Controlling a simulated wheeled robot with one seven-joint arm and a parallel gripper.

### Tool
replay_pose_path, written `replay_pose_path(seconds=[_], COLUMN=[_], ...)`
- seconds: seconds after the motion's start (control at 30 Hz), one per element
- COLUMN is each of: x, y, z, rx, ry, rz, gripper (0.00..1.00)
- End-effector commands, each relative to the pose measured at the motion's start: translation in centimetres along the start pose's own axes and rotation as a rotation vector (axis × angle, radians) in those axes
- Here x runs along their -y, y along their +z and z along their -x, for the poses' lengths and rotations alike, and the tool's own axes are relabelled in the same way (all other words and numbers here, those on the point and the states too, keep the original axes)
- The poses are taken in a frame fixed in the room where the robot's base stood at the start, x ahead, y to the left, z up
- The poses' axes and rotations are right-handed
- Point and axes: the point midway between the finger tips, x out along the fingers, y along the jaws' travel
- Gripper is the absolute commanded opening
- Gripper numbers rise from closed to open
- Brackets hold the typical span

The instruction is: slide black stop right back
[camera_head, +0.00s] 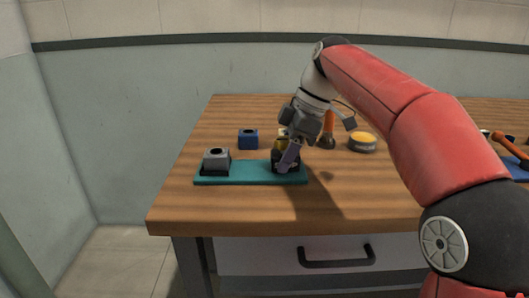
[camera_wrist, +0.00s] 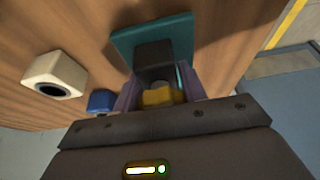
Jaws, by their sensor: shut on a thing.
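A teal base plate (camera_head: 245,178) lies near the front left of the table. My gripper (camera_head: 287,160) reaches down over its right end. In the wrist view its two purple fingers (camera_wrist: 158,92) are shut on the black stop (camera_wrist: 153,55), which sits on the teal plate (camera_wrist: 122,42). The stop (camera_head: 278,168) shows only partly in the head view, behind a finger. A yellow piece (camera_wrist: 158,97) shows between the fingers, close to the palm; whether it touches them I cannot tell.
A blue block (camera_head: 248,139) stands behind the plate. A whitish block with a hole (camera_wrist: 55,76) shows in the wrist view. The table's front right is clear.

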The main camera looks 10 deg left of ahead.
Motion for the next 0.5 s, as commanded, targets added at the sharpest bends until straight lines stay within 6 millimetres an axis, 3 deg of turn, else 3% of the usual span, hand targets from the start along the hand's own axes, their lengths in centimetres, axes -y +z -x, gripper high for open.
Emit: replay_pose_path(seconds=[0.37, 0.4, 0.5], x=[-0.01, -0.01, -0.01], y=[0.96, 0.97, 0.92], z=[0.42, 0.42, 0.4], rx=[0.003, 0.003, 0.002], ry=[0.003, 0.002, 0.002], rz=[-0.002, -0.003, -0.002], gripper=[0.01, 0.46, 0.58])
